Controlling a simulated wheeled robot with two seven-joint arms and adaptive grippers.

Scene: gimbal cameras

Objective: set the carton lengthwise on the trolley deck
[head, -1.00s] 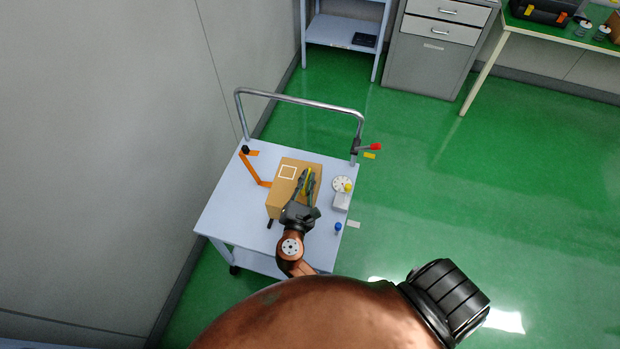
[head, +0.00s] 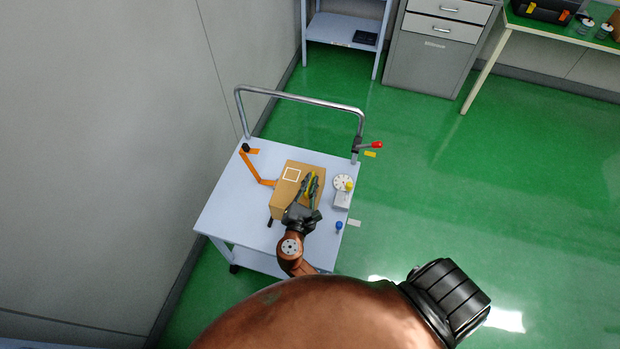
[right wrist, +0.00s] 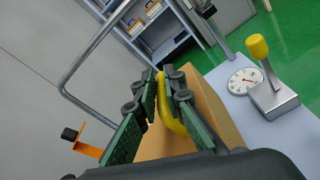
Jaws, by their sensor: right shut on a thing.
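The brown carton (head: 284,204), with a white square outline on its top, is over the light blue trolley deck (head: 228,205), right of the deck's middle. My right gripper (head: 311,186) is shut on the carton's yellow handle, seen between the fingers in the right wrist view (right wrist: 168,112). The carton (right wrist: 213,106) also shows there beneath the fingers. The carton looks slightly turned against the deck's edges. I cannot tell whether its underside touches the deck. My left gripper is not in view.
An orange angled strip (head: 251,170) lies left of the carton. A white dial (head: 342,183), a grey block with a yellow knob (head: 341,200) and a blue knob (head: 339,226) are along the right edge. A metal push handle (head: 300,101) rises at the far end.

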